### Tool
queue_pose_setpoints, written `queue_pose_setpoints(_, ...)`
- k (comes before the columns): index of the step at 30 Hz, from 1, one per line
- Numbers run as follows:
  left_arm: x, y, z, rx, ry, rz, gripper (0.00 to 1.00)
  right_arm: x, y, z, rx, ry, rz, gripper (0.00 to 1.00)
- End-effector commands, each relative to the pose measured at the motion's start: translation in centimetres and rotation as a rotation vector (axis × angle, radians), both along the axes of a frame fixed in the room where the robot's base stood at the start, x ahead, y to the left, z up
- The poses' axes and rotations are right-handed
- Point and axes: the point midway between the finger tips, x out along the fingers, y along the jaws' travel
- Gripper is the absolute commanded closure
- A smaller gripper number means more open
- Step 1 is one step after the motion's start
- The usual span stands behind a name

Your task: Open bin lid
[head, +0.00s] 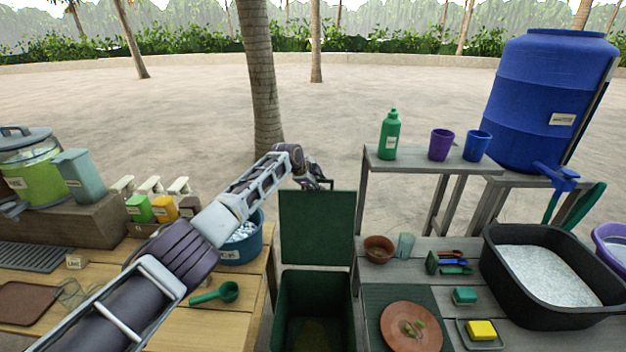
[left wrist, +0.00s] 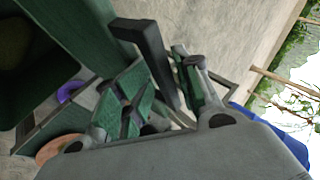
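The bin (head: 313,305) is dark green and stands in the gap between the two tables in the head view. Its green lid (head: 316,228) stands upright at the far side, and the bin's mouth is uncovered, with a dark inside. My left gripper (head: 318,183) is at the lid's top edge. In the left wrist view, a black handle-like bar (left wrist: 152,55) passes between the gripper's two fingers (left wrist: 160,95), beside the green lid (left wrist: 68,45). The fingers are apart around the bar, but I cannot tell if they press on it. My right gripper is out of view.
My left arm crosses over the left wooden table, above a green scoop (head: 216,293) and next to a blue tub (head: 243,240). The right table holds a terracotta plate (head: 411,327) and a black basin (head: 550,315). A grey shelf (head: 400,163) stands behind it.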

Motion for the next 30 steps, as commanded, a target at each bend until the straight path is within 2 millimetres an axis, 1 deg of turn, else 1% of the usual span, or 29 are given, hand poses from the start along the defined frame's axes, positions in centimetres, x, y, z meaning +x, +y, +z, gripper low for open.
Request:
queue_pose_setpoints(8,-0.2,0.3,0.4,-0.001,0.0,-0.001,0.66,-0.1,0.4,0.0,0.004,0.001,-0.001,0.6)
queue_pose_setpoints(30,-2.2,1.6,3.2,-0.002,-0.001,-0.001,0.66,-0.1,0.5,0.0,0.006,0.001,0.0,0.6)
